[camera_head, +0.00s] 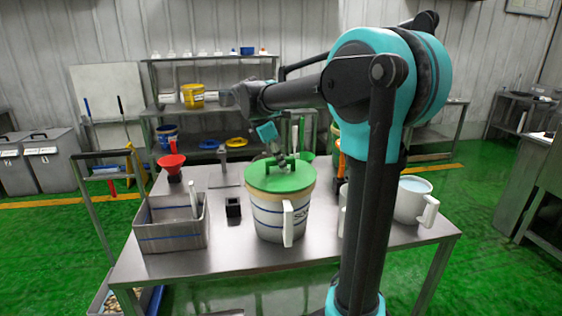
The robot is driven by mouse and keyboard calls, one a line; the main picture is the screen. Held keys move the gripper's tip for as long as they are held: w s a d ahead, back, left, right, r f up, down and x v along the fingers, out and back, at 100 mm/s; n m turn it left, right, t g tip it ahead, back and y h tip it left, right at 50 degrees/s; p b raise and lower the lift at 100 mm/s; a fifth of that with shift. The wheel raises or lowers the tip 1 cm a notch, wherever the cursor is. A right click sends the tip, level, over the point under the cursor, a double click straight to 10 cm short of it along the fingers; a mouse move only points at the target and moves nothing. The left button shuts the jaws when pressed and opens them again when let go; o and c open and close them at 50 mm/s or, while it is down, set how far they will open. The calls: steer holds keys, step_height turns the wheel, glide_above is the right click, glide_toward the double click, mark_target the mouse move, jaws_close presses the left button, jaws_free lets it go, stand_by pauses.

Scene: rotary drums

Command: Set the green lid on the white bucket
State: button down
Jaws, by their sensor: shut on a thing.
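The green lid (279,181) is a flat disc at the top of the white bucket (268,220), near the middle of the metal table. It lies level over the bucket's mouth, above a tan rim band; I cannot tell if it is fully seated or a little above it. The bucket stands upright, with blue stripes, dark lettering and a white handle in front. My gripper (281,162) points down at the lid's centre and is shut on the lid's raised green handle. The fingertips are small and partly hidden by the handle.
A grey bin (171,226) with blue stripes stands at left on the table (215,262). A small black holder (233,208) is between it and the bucket. A red funnel (171,163) is behind. A white handled pot (413,200) stands at right, beyond my arm.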

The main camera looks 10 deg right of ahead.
steer(key=shift+f, duration=0.1)
steer(key=c, duration=1.3)
jaws_free()
steer(key=shift+c, duration=0.2)
steer(key=v, duration=1.2)
